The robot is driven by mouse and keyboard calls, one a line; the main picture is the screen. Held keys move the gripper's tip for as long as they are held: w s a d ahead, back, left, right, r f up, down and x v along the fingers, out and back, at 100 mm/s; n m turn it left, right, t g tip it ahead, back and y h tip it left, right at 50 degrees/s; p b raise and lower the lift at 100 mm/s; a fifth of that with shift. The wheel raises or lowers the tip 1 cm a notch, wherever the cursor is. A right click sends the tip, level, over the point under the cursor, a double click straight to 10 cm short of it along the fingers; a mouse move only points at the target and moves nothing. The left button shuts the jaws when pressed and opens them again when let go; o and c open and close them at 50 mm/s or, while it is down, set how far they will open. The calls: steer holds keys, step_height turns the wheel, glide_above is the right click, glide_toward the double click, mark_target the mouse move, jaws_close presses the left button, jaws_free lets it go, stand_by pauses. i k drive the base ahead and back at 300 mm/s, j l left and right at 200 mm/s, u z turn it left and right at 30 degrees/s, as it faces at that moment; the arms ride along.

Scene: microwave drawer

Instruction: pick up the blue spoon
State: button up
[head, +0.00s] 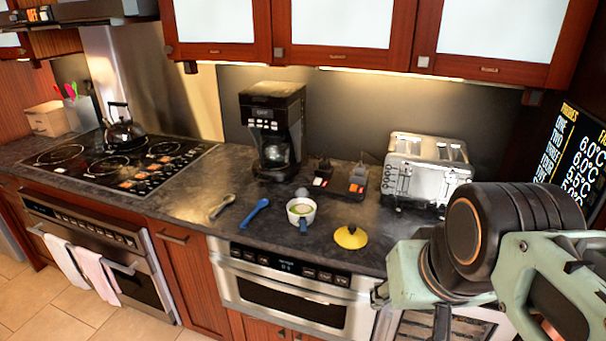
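The blue spoon (255,214) lies flat on the dark countertop, in the front middle, set at a slant near the counter's front edge. Nothing covers it. A greyish-tan spoon (222,206) lies just to its left, apart from it. Part of my arm, pale green with a black joint, fills the lower right of the head view, well to the right of the blue spoon. I cannot make out my gripper's fingertips in this view.
A mug (301,211) stands right of the blue spoon, and a yellow lid (350,237) lies farther right. Behind are a coffee maker (272,125) and a toaster (428,170). The stove (120,160) with a kettle (124,128) is left. Cabinets (340,35) hang above.

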mark_target(263, 203)
steer(key=i+j, duration=0.7)
steer(key=j, duration=0.15)
